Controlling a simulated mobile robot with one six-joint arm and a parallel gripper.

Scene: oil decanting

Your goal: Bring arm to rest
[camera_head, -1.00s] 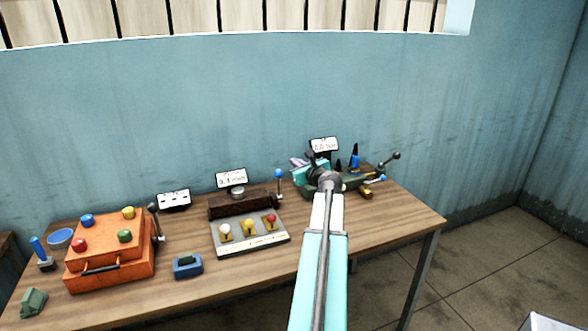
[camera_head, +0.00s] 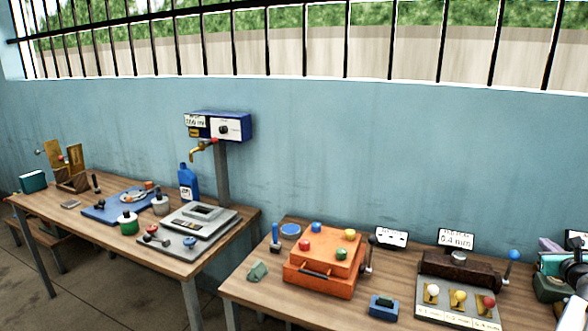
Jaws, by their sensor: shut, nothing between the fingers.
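My gripper's fingers cannot be made out in this view. At that edge, a teal and dark green device (camera_head: 550,285) on the right bench is partly cut off. A blue bottle (camera_head: 188,182) stands upright on the left bench, beside the post of a blue dispenser box (camera_head: 218,126) with a brass tap (camera_head: 203,147).
The right bench (camera_head: 240,287) holds an orange case (camera_head: 322,262), a blue block (camera_head: 384,307) and a panel with coloured knobs (camera_head: 458,312). The left bench (camera_head: 120,253) holds a grey scale-like device (camera_head: 200,220), a blue mat (camera_head: 105,207) and jars. A gap separates the benches.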

